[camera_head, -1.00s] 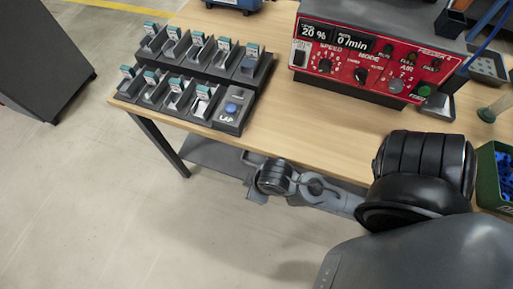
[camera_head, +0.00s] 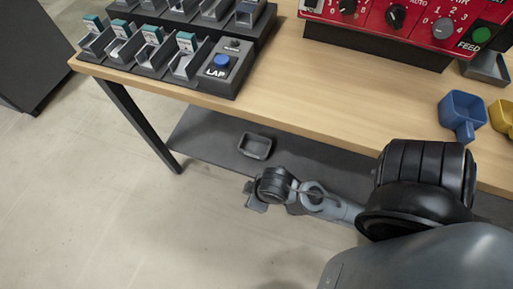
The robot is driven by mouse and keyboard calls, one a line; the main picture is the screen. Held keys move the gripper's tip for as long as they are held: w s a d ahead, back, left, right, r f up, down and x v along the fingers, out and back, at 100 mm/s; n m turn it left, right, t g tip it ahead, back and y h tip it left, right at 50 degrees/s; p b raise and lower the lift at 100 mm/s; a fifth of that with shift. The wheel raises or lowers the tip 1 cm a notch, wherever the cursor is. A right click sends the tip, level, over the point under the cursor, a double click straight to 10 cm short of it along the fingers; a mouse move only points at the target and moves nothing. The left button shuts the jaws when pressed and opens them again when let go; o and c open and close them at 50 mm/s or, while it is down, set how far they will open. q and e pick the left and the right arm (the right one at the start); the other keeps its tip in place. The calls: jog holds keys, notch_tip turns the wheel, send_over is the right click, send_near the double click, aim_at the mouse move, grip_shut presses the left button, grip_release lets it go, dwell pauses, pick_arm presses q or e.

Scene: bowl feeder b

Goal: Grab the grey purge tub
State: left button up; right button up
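A small dark grey open tub (camera_head: 255,146), which matches the purge tub, sits on the dark lower shelf under the wooden table's front edge. My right arm comes in from the lower right. Its gripper (camera_head: 254,194) is just below the tub in the picture, apart from it, near the shelf's front edge. The gripper is small and seen from above, so whether its fingers are open or shut is unclear. Nothing shows held in it. My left gripper is not in view.
The wooden tabletop (camera_head: 330,98) overhangs the shelf (camera_head: 205,140). A table leg (camera_head: 140,125) stands at the left. On top are a bin rack with a LAP button (camera_head: 220,62), a red control panel (camera_head: 385,22), a blue scoop (camera_head: 462,113) and a yellow scoop (camera_head: 502,117).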

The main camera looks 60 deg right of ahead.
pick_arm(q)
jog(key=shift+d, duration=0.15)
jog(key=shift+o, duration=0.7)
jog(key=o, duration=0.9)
